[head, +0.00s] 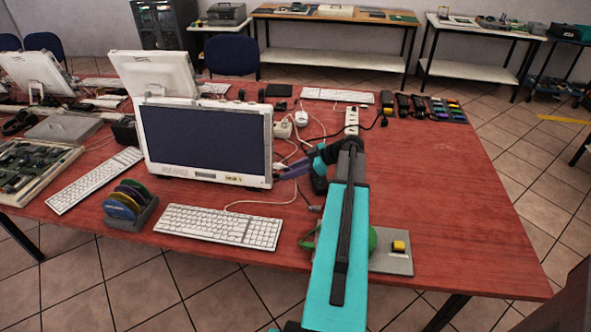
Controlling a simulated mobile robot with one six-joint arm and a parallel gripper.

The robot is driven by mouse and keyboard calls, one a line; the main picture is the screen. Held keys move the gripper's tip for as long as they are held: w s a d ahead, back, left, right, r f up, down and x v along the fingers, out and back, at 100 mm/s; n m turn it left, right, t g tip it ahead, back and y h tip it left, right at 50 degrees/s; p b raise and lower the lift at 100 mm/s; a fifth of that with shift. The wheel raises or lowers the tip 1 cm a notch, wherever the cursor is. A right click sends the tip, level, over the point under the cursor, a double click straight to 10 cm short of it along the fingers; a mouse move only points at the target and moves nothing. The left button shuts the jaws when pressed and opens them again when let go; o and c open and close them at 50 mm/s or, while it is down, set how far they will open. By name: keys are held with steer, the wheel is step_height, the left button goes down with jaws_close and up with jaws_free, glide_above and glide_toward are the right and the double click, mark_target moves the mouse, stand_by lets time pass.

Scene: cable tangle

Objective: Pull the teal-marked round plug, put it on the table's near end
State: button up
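Several white plugs and adapters stand among cables behind and beside the monitor. One rounded white plug (301,118) is at the back of this group, and a bulkier white one (282,130) is left of it. I cannot make out a teal mark on either. A white power strip (352,121) lies to their right. My teal and black arm reaches up from the bottom and bends left. My gripper (286,173) is beside the monitor's right edge, nearer than the plugs; its fingertips are too small to read. The red table (455,225) is bare at its near right end.
A monitor (205,140) and white keyboard (220,226) stand left of my arm. A grey plate with a yellow and black block (398,247) lies at the near edge. Black adapters (403,104) line the back right. Loose cables run between monitor and strip.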

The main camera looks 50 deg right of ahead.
steer(key=shift+w+a+f+b, duration=0.2)
steer(key=shift+w+f+b, duration=0.1)
steer(key=shift+f+b, duration=0.1)
steer(key=shift+b+x, duration=0.6)
steer(key=shift+x, duration=0.5)
steer(key=shift+w+r, duration=0.1)
jaws_close()
